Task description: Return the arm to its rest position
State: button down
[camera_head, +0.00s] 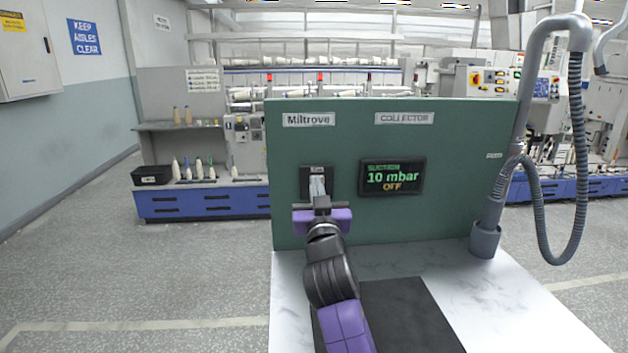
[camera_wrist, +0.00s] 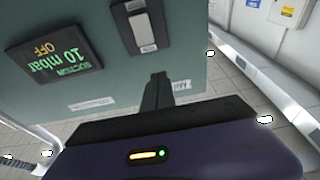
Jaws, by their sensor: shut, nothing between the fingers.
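My gripper (camera_head: 322,204) is at the end of my black and purple arm, in front of the green panel (camera_head: 445,218). Its dark fingers (camera_wrist: 157,92) are together and empty in the wrist view. They point toward the panel, close to a dark switch plate with a pale rocker (camera_head: 317,184). The switch also shows near the top of the wrist view (camera_wrist: 144,30). I cannot tell whether the fingertips touch the panel. A display (camera_head: 392,177) to the right of the switch reads suction 10 mbar, OFF.
The panel stands at the back of a white marbled table (camera_head: 530,300) with a dark mat (camera_head: 405,305). A grey suction hose (camera_head: 545,215) hangs from a pipe on the right, rising from a holder (camera_head: 485,240). Textile machines stand behind. The table's right side is clear.

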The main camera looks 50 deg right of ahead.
jog(key=shift+v, duration=0.8)
jog(key=s+a+f+n+t+y, duration=0.2)
jog(key=s+a+f+n+y, duration=0.15)
jog(key=a, duration=0.35)
jog(key=s+a+f+n+t+y, duration=0.2)
jog(key=a+f+n+y, duration=0.15)
jog(key=a, duration=0.35)
jog(key=s+a+f+n+t+y, duration=0.3)
jog(key=a+y, duration=0.1)
jog(key=a, duration=0.4)
jog(key=s+a+f+g+y, duration=0.1)
jog(key=s+a+f, duration=0.3)
jog(key=s, duration=0.4)
jog(key=s+a+f+g+y, duration=0.2)
jog(key=s+a+f+g, duration=0.1)
jog(key=s, duration=0.6)
jog(key=s+a+f+g+y, duration=0.1)
jog(key=s+a+f, duration=0.3)
jog(key=s, duration=0.5)
jog(key=shift+a+f+g+p, duration=0.4)
jog(key=shift+f+g+p, duration=0.05)
jog(key=shift+f+g, duration=0.2)
